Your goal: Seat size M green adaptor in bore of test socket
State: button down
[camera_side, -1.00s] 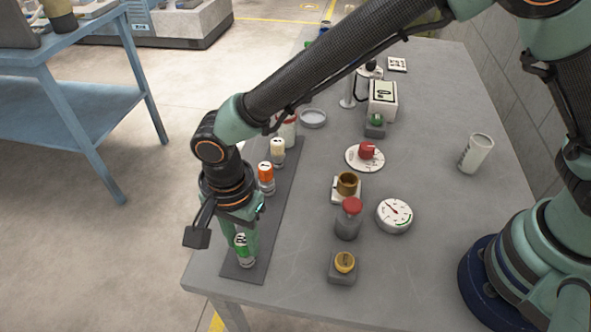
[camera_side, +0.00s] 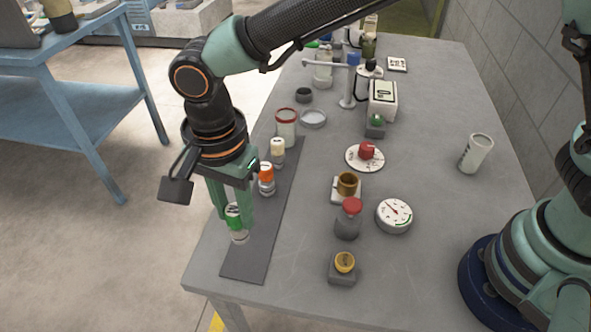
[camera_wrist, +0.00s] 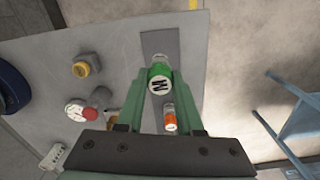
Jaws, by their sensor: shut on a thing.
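The size M green adaptor (camera_side: 234,217) has a green upper part and a pale lower part. My gripper (camera_side: 236,208) is shut on it and holds it upright, apparently above the dark mat (camera_side: 245,264). In the wrist view its green top with a white M label (camera_wrist: 159,83) shows between the fingers (camera_wrist: 160,85). A brass-coloured open cup on a white base (camera_side: 347,185) stands right of the mat, and a yellow ring on a grey block (camera_side: 344,264) stands nearer the front. Which of these is the test socket I cannot tell for sure. Both are empty of the adaptor.
An orange-topped adaptor (camera_side: 266,180) and a white-topped one (camera_side: 278,152) stand on the mat.

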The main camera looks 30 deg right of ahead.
aim_at(234, 209)
notch_tip(234, 209, up, 11)
jog(key=w+d+r, duration=0.1)
jog(key=w+d, duration=0.1)
jog(key=d, duration=1.1)
jog(key=w+d+r, duration=0.1)
jog(key=d, duration=1.1)
jog(key=shift+m, duration=0.3)
notch_tip(234, 209, down, 20)
jog(key=shift+d+r, duration=0.1)
jog(key=shift+r, duration=0.1)
jog(key=shift+f, duration=0.15)
jog(key=c, duration=0.6)
grip_release()
jog(key=shift+o, duration=0.2)
